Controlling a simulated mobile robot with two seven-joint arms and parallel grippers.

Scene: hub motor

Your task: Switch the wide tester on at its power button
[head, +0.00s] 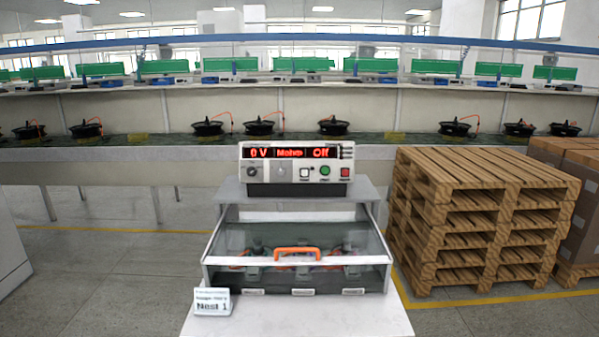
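The wide tester (297,165) stands on a raised grey shelf at the middle of the view, facing me. Its red display (290,153) reads "0 V", a unit that looks like "MOhm", and "Off". Below the display are a dark knob (252,171), a white square button (305,173), a green round button (325,171) and a red button (345,172). The small labels under them are too blurred to read, so I cannot tell which is the power button. Neither of my grippers is in view.
In front of the tester is a clear-lidded box (222,273) with an orange handle (297,254), lid down. A "Nest 1" sign (212,302) stands at its front left. Stacked wooden pallets (480,215) stand close at right. The floor at left is mostly free. Hub motors line a bench behind.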

